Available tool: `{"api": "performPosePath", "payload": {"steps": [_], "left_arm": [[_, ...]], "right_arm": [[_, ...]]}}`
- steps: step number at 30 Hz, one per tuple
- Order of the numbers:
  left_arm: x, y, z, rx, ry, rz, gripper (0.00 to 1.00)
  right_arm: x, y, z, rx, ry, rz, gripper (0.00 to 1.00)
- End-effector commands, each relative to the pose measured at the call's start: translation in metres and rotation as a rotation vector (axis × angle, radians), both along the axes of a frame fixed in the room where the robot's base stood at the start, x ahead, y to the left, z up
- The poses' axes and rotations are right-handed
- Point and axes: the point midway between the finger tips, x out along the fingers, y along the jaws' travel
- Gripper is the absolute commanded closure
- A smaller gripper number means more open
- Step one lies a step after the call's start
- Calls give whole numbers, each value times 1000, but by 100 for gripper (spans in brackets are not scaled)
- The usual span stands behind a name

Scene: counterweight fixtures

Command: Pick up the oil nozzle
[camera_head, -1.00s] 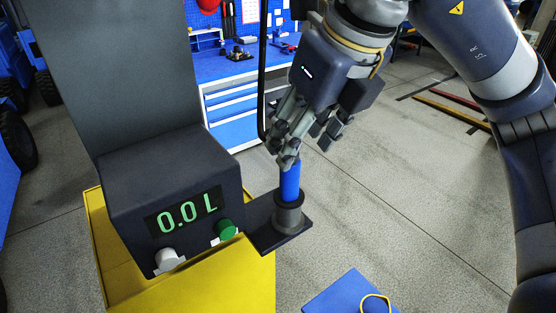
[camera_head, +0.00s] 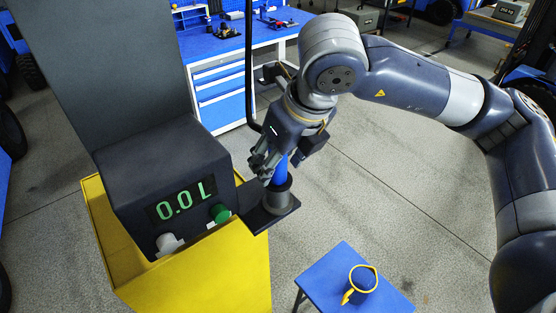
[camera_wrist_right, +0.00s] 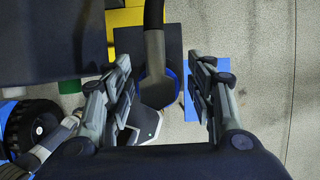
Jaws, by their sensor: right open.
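The oil nozzle (camera_head: 281,169) has a blue body and stands upright in a dark round holder (camera_head: 277,197) on a bracket at the side of the pump. My right gripper (camera_head: 277,163) is around its upper part, pointing down, and partly hides it in the head view. In the right wrist view the nozzle's dark grey part (camera_wrist_right: 156,62) runs between the two open fingers of my right gripper (camera_wrist_right: 162,68), with gaps visible on both sides. My left gripper is not in view.
The dark pump box with a "0.0 L" display (camera_head: 181,200) sits on a yellow base (camera_head: 215,270), left of the nozzle. A black hose (camera_head: 249,60) hangs behind. A blue stool (camera_head: 325,283) carries a yellow-rimmed funnel (camera_head: 363,279). Floor to the right is clear.

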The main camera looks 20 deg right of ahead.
Motion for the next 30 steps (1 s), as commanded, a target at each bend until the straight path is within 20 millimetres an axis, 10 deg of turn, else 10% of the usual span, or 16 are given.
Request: {"api": "performPosePath", "payload": {"steps": [7, 14, 30], "left_arm": [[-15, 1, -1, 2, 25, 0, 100], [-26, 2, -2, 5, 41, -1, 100], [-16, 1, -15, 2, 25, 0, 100]], "right_arm": [[1, 0, -2, 0, -1, 0, 49], [1, 0, -2, 0, -1, 0, 100], [2, 1, 29, 3, -8, -1, 100]]}}
